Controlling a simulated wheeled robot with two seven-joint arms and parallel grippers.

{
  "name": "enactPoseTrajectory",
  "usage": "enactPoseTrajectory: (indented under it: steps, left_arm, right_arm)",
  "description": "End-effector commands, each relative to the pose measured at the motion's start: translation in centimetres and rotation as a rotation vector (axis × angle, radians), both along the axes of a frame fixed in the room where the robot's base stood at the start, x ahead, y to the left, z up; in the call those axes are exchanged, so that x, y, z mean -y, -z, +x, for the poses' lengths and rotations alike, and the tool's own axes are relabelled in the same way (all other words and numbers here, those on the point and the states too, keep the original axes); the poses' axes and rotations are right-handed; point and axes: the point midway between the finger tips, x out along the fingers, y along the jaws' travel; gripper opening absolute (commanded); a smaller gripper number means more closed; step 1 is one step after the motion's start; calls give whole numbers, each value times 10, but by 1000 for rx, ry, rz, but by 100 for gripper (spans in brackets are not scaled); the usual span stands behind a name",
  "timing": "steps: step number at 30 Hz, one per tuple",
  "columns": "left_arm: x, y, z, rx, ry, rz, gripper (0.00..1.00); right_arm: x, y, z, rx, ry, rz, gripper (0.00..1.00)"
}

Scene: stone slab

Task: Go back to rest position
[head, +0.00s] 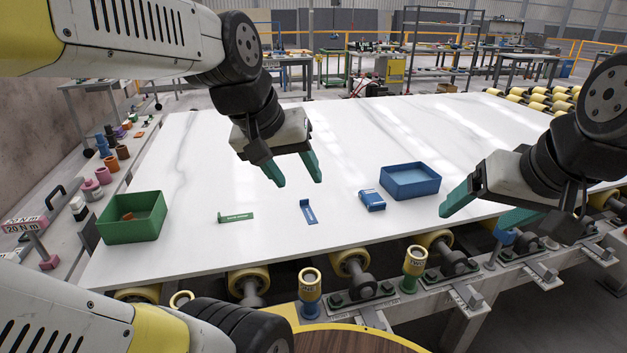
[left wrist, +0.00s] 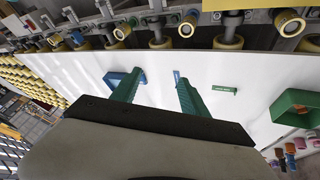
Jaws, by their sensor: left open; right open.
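My left gripper (head: 296,170) is open and empty, raised above the white stone slab (head: 330,250). In the left wrist view its two green fingers (left wrist: 155,90) stand apart with nothing between them. My right gripper (head: 480,208) is open and empty at the slab's right front edge, its green fingers pointing left and toward the front. Neither gripper touches any object on the slab.
A green bin (head: 133,226) holding an orange piece stands at the slab's left. Yellow rollers (head: 248,283) line the front.

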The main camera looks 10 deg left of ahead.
Motion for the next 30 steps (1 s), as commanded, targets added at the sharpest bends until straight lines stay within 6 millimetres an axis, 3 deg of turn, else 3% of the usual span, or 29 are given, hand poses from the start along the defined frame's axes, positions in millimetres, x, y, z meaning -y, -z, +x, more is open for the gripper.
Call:
enactPoseTrajectory:
  steps: [3,6,17,22,25,30]
  left_arm:
    - [12,5,-24,59,106,57,52]
    - [16,9,-32,79,146,81,52]
    - [16,9,-33,82,155,86,52]
    - [13,7,-26,69,139,91,19]
    - [7,2,-11,42,106,101,0]
    - [-14,-5,36,-39,9,126,0]
  right_arm:
    - [0,0,0,0,0,0,80]
    - [0,0,0,0,0,0,80]
    - [0,0,0,0,0,0,80]
    - [0,0,0,0,0,0,80]
    - [0,0,0,0,0,0,80]
    - [0,0,0,0,0,0,80]
